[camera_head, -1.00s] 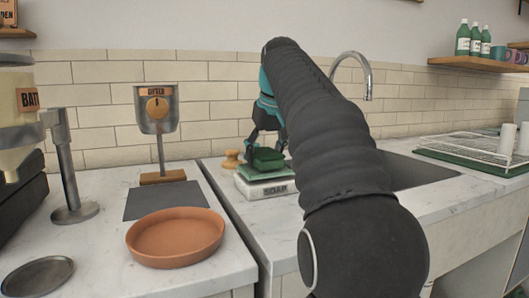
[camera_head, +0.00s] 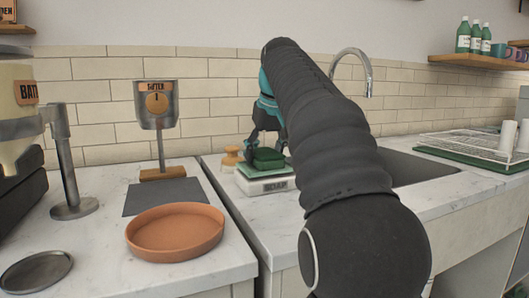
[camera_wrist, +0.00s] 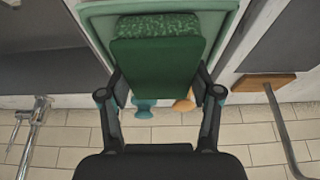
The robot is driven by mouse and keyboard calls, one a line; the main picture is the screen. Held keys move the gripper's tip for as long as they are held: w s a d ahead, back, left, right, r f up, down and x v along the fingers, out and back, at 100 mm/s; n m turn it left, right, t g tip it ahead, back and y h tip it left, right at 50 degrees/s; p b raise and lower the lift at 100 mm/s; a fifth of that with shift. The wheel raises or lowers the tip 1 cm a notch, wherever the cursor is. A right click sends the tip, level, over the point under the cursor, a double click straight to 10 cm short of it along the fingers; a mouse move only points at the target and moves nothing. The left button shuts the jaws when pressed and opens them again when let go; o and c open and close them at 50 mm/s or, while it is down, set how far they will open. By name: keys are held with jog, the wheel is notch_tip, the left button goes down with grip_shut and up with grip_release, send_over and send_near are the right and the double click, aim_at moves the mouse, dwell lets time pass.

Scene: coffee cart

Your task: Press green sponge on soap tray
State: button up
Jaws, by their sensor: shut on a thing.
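The green sponge (camera_head: 268,155) is between the fingers of my gripper (camera_head: 266,141), right at the top of the soap tray (camera_head: 264,186). The tray is a white block with a SOAP label and a green top, left of the sink. In the wrist view, my gripper (camera_wrist: 161,88) is shut on the sponge (camera_wrist: 155,65), one finger on each side. Its dark green body has a speckled end, and the pale green rim of the soap tray (camera_wrist: 97,9) shows beyond it. The sponge's contact with the tray is hard to see.
A wooden-knobbed item (camera_head: 231,156) stands behind the tray. The sink (camera_head: 415,171) and its faucet (camera_head: 365,75) lie to the right. A terracotta dish (camera_head: 175,233), a dark mat (camera_head: 165,197) and a sifter stand (camera_head: 157,105) are on the left counter. Counter in front of the tray is clear.

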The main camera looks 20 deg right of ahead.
aim_at(265, 151)
jog(key=shift+f, duration=0.45)
dwell(1.6)
jog(key=shift+r+p, duration=1)
jog(key=shift+r, duration=2.6)
jog(key=shift+s, duration=0.1)
